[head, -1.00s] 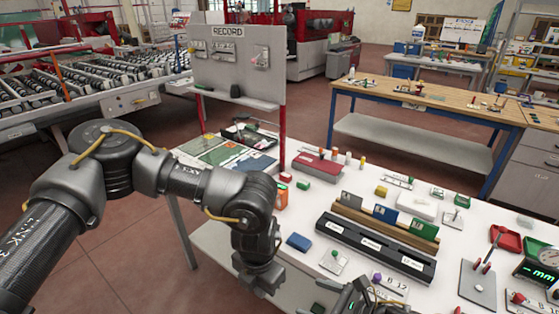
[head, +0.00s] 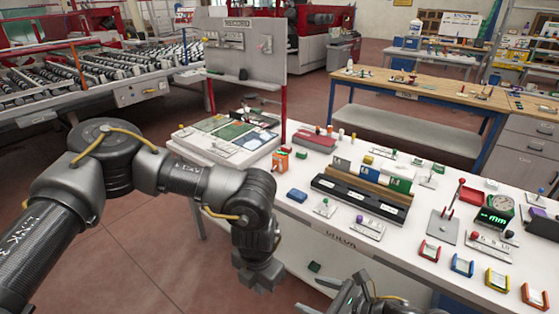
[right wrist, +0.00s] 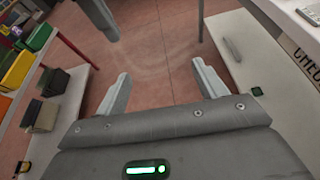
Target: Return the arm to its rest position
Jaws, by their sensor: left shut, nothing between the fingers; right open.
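My left arm reaches in from the left in the head view. Its gripper (head: 262,280) points down, shut and empty, in front of the white bench (head: 290,205) and apart from it. My right gripper (head: 358,298) is at the bottom edge of the head view, partly cut off, in front of the bench's front edge. In the right wrist view the fingers of my right gripper (right wrist: 163,85) are spread wide, with only red floor between them.
A record board (head: 245,50) stands behind. Open red floor (head: 150,240) lies left of the bench.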

